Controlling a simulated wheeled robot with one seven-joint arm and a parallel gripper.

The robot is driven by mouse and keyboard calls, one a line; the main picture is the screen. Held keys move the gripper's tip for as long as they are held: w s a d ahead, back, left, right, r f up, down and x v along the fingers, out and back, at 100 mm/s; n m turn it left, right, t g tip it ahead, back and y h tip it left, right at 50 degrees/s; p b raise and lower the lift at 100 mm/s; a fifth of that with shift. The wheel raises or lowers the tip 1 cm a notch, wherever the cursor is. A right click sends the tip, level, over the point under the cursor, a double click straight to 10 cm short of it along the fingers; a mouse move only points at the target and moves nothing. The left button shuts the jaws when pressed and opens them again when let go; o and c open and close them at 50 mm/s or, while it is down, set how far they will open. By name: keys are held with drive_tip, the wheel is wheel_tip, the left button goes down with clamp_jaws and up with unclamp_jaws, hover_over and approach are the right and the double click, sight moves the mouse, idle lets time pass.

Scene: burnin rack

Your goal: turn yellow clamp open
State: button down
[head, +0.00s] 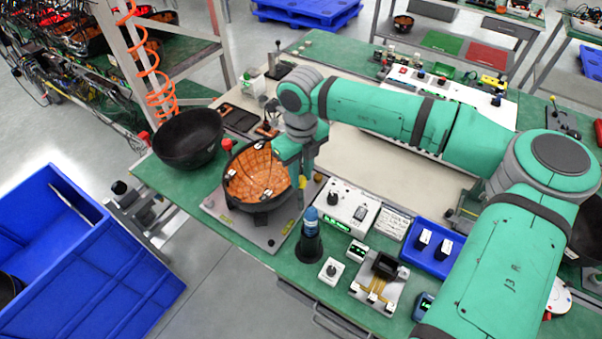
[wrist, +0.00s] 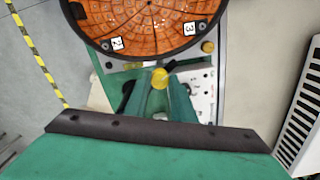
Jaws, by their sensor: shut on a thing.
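The yellow clamp (wrist: 160,78) shows as a round yellow knob between my fingertips in the wrist view. My gripper (wrist: 161,84) is shut on it, beside the rim of a dark round board (wrist: 213,14) with orange segments. In the head view my gripper (head: 300,183) points down at the right edge of this board (head: 257,172), which sits on a grey fixture plate (head: 236,228). The fingertips are small there, and the clamp's lower part is hidden. A second yellow knob (wrist: 208,47) stands right of the clamp in the wrist view, apart from my fingers.
A black bowl (head: 188,140) stands left of the fixture. A dark bottle with a blue top (head: 309,232), a white control box (head: 347,208) and a blue tray (head: 432,247) stand close on the right. A blue bin (head: 95,260) is on the floor.

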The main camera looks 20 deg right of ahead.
sight(301, 179)
drive_tip(key=m, duration=0.5)
drive_tip(key=shift+s+d+m, duration=0.1)
drive_tip(key=shift+m, duration=0.3)
drive_tip(key=c, duration=2.5)
unclamp_jaws()
drive_tip(key=shift+c, duration=0.2)
clamp_jaws()
drive_tip(key=o, duration=1.1)
unclamp_jaws()
drive_tip(key=shift+s, duration=0.1)
drive_tip(key=shift+c, duration=0.2)
drive_tip(key=shift+r, duration=0.1)
drive_tip(key=shift+r, duration=0.3)
wheel_tip(301, 179, up, 10)
